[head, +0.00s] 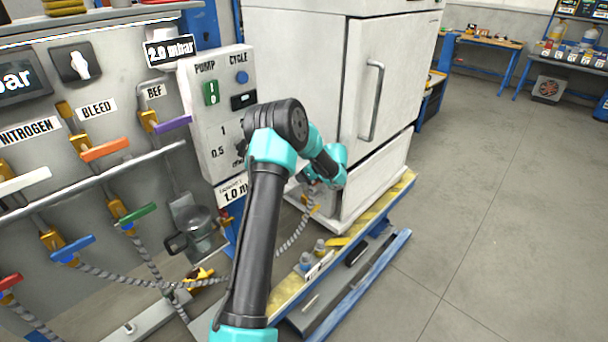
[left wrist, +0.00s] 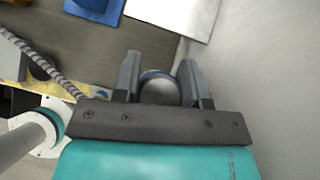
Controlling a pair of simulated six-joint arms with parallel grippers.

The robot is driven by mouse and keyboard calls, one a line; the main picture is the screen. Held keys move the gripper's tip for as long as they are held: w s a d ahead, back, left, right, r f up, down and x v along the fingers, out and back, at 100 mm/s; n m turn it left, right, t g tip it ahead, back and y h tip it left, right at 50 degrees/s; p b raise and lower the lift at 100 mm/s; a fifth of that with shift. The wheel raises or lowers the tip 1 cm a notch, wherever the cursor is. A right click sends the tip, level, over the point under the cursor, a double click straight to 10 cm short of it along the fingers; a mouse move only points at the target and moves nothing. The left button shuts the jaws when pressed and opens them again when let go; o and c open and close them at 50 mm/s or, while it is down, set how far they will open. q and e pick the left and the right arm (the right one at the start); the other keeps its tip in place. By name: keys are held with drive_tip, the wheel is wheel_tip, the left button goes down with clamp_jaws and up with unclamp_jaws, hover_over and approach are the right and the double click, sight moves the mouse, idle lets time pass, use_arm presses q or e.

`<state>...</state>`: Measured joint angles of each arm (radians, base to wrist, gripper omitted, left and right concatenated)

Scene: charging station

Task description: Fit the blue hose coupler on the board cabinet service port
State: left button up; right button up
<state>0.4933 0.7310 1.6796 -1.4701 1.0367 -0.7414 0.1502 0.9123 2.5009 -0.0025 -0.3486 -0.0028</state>
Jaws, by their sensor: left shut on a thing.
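In the left wrist view my left gripper (left wrist: 160,62) is shut on a rounded grey piece with a blue rim, which looks like the blue hose coupler (left wrist: 158,90). Only its end shows between the two dark fingers. In the head view my left arm reaches across to the lower front of the white cabinet (head: 385,95), and the wrist hides most of the fingers and the coupler. I cannot tell which port the coupler faces or whether it touches one. My right gripper is not in view.
A braided hose (head: 292,238) runs from the valve panel (head: 50,135) to near the gripper. Coloured valve handles and a pump control box (head: 215,130) stand on the left. A yellow-edged platform (head: 388,200) lies under the cabinet. The floor (head: 500,200) on the right is clear.

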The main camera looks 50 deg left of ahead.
use_arm(q)
drive_tip(key=shift+f, duration=0.4)
drive_tip(key=o, duration=1.1)
drive_tip(key=v, duration=1.7)
drive_tip(key=shift+w+d+r, duration=0.1)
drive_tip(key=shift+d, duration=0.1)
